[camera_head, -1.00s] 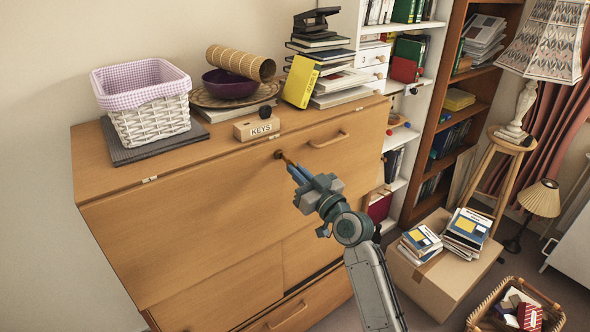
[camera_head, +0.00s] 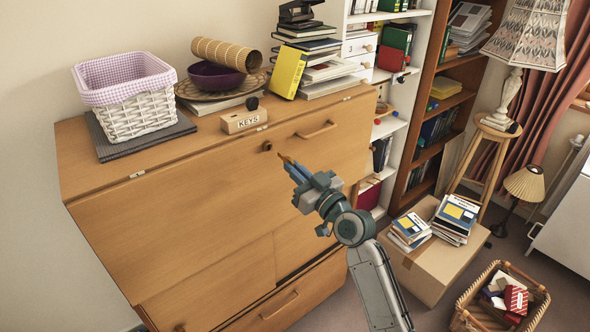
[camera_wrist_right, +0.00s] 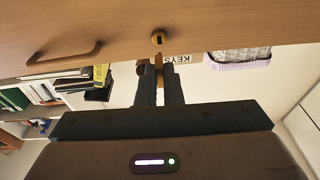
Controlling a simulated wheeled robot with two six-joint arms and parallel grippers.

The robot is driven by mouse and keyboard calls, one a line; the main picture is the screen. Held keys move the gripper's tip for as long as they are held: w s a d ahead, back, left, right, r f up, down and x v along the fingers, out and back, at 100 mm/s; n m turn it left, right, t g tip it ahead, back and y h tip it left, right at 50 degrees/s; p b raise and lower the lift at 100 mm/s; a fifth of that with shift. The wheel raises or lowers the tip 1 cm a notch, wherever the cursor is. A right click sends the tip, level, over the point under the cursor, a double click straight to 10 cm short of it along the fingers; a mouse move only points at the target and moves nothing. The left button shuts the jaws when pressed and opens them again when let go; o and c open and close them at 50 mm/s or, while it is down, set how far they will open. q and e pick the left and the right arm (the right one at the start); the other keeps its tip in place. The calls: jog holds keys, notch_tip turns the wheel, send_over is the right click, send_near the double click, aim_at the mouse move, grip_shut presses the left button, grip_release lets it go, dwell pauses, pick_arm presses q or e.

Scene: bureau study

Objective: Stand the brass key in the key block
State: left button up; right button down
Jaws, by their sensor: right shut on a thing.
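The wooden key block (camera_head: 244,121), labelled KEYS, stands on top of the bureau near its front edge, with a small dark object (camera_head: 252,103) at its back. It is partly hidden behind my fingers in the right wrist view (camera_wrist_right: 187,58). My right gripper (camera_head: 293,169) is shut on the brass key (camera_head: 284,158), of which only a small end shows. The key is in the air in front of the bureau, apart from the round lock (camera_head: 267,146) in its front. The lock also shows in the wrist view (camera_wrist_right: 158,37). My left gripper is out of view.
The bureau (camera_head: 190,190) top also holds a white basket (camera_head: 140,115) on a dark mat, a purple bowl (camera_head: 215,77), a cork roll and stacked books. A bar handle (camera_head: 317,131) sits right of the lock. A carton (camera_head: 425,272) stands at the right.

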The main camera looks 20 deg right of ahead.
jog(key=s+f+m+h, duration=0.2)
jog(key=s+f+h, duration=0.1)
jog(key=s, duration=0.4)
jog(key=s+f+m+t+h, duration=0.1)
jog(key=s+f+m+h, duration=0.1)
jog(key=s, duration=0.5)
jog(key=shift+s+d+f+h, duration=0.2)
jog(key=shift+f+h, duration=0.25)
jog(key=shift+h, duration=0.65)
